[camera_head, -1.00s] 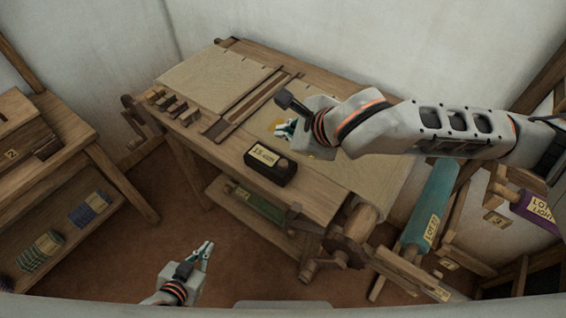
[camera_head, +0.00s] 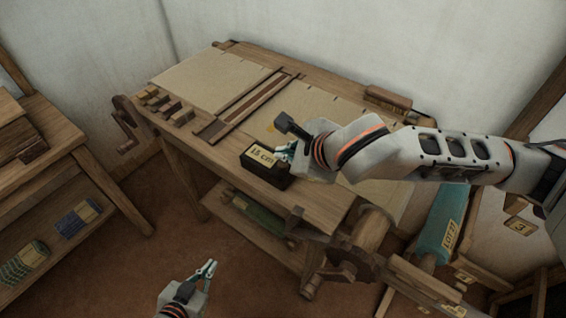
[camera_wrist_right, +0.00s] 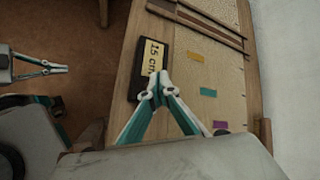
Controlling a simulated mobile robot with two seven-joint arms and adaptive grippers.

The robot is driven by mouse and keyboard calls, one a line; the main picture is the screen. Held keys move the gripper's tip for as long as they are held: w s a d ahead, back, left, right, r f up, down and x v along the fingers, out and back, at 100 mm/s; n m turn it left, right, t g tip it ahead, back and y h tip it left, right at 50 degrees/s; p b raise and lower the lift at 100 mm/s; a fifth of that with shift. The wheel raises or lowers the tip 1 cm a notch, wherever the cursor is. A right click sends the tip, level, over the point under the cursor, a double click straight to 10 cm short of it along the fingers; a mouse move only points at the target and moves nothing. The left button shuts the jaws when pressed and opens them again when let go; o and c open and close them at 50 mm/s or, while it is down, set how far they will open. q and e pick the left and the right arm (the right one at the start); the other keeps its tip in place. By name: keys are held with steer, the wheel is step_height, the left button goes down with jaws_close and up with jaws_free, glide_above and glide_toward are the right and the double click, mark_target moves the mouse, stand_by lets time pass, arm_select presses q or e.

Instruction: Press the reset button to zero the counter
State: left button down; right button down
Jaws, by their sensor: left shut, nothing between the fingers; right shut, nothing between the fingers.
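The counter is a dark box (camera_head: 262,174) on the loom's front beam, with a cream label reading "15 cm". It also shows in the right wrist view (camera_wrist_right: 137,84), with the label facing up. My right gripper (camera_head: 284,154) is shut, with its fingertips at the right end of the counter. In the right wrist view my right gripper's tips (camera_wrist_right: 157,90) meet beside the label's lower end. The reset button is hidden behind the fingers, and I cannot tell whether they touch it. My left gripper (camera_head: 208,270) is shut and empty, low over the floor.
The loom (camera_head: 330,205) carries pale cloth with coloured patches beside the counter. Small blocks (camera_head: 165,106) lie at its left end. A wooden shuttle-like piece (camera_head: 388,98) lies at the back right. A shelf unit (camera_head: 60,150) stands left, and a teal roll (camera_head: 442,225) right.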

stand_by(0.9)
steer(key=shift+f, duration=0.2)
stand_by(0.3)
steer(key=shift+f, duration=0.2)
steer(key=shift+f, duration=0.25)
stand_by(0.5)
steer(key=shift+f, duration=0.4)
stand_by(0.5)
steer(key=shift+r, duration=0.15)
steer(key=shift+r+p, duration=0.95)
steer(key=shift+p, duration=0.3)
